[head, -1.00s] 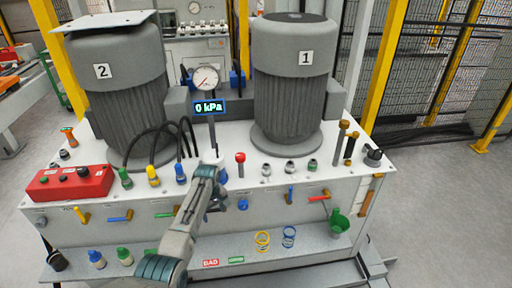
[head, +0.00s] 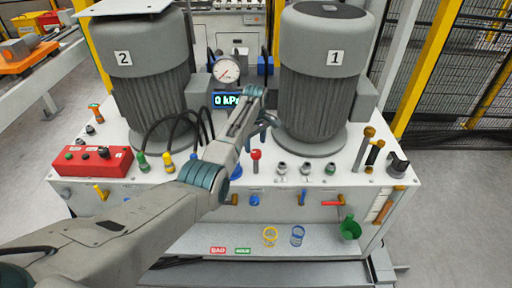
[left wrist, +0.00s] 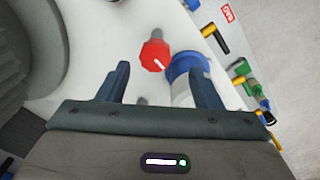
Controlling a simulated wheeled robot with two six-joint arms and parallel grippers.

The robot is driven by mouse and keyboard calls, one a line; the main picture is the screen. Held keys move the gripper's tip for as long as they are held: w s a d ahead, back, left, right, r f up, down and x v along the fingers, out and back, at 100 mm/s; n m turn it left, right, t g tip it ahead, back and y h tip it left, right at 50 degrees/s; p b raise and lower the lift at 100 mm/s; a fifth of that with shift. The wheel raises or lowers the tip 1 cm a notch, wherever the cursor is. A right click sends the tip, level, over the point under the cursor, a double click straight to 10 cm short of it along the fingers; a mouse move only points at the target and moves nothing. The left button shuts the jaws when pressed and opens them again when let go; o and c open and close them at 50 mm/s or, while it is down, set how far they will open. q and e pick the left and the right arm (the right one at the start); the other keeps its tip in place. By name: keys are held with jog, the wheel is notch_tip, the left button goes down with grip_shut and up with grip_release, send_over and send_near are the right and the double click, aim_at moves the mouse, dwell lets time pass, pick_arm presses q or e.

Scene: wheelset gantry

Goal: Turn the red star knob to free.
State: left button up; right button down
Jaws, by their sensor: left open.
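The red star knob (head: 256,155) stands upright on a post on the white top plate, in front of motor 1. My left gripper (head: 267,122) is open and empty, above and behind the knob in the head view. In the left wrist view my left gripper (left wrist: 154,68) has its two fingers apart, not touching the knob as far as I can see. My right gripper is not in view.
A blue-capped white cylinder (left wrist: 186,70) is close beside the right finger in the left wrist view. Motor 1 (head: 318,95) and motor 2 (head: 150,90) stand behind. The gauge (head: 226,69) sits above a 0 kPa display. Several small fittings (head: 305,168) line the plate.

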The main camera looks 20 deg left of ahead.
aim_at(256, 151)
pick_arm(q)
jog(key=f, duration=0.2)
jog(key=w+f, duration=0.1)
jog(key=f, duration=0.1)
jog(key=shift+d+f, duration=0.1)
jog(key=shift+f, duration=0.45)
jog(key=shift+s+r, duration=0.1)
jog(key=shift+s, duration=0.15)
jog(key=shift+w, duration=0.15)
jog(key=c, duration=1)
